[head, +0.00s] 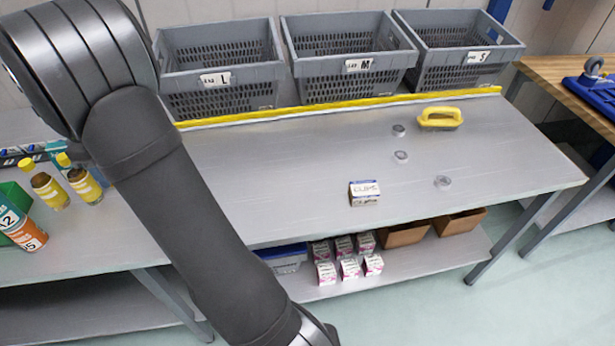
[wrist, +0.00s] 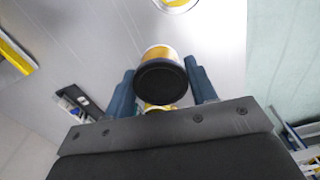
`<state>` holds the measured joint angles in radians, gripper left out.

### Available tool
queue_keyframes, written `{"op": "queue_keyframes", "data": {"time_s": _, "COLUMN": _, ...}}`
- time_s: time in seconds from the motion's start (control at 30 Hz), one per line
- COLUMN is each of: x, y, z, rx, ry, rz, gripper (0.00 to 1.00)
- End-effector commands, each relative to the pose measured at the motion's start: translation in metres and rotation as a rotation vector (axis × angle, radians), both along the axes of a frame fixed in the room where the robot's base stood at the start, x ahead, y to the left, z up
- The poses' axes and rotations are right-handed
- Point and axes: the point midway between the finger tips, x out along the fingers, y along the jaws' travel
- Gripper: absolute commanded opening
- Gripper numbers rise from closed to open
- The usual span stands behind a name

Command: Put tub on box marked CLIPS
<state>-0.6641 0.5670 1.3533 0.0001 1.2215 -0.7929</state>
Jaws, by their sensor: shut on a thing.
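The box marked CLIPS (head: 364,193) is small, with white and dark sides, and stands near the front edge of the grey bench (head: 290,185). My gripper (wrist: 162,88) shows in the wrist view, with its two blue-grey fingers on either side of the tub (wrist: 161,84). It is shut on the tub, which shows a round black end and a yellow and white side. My gripper and the tub are outside the head view, where my arm runs off the bottom edge. I cannot tell the tub's height above what lies below.
Several small round grey pieces (head: 443,182) and a yellow-handled tool (head: 439,118) lie on the bench. Grey crates (head: 348,67) line the back behind a yellow strip. Yellow-capped bottles (head: 49,188) stand at left. Cartons (head: 349,268) and brown bins (head: 403,235) sit on the lower shelf.

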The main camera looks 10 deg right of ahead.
Motion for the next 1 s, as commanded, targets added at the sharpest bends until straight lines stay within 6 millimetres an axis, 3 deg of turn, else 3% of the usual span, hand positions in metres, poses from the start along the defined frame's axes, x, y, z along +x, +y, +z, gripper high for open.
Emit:
{"op": "queue_keyframes", "data": {"time_s": 0.3, "x": 0.047, "y": -0.121, "z": 0.012, "rx": 0.001, "ry": -0.001, "rz": -0.196, "gripper": 0.26}}
{"op": "queue_keyframes", "data": {"time_s": 0.5, "x": 0.061, "y": -0.206, "z": 0.019, "rx": 0.001, "ry": -0.001, "rz": -0.328, "gripper": 0.26}}
{"op": "queue_keyframes", "data": {"time_s": 0.77, "x": 0.058, "y": -0.314, "z": 0.027, "rx": 0.001, "ry": -0.001, "rz": -0.500, "gripper": 0.26}}
{"op": "queue_keyframes", "data": {"time_s": 1.0, "x": 0.035, "y": -0.407, "z": 0.033, "rx": 0.001, "ry": 0.000, "rz": -0.658, "gripper": 0.26}}
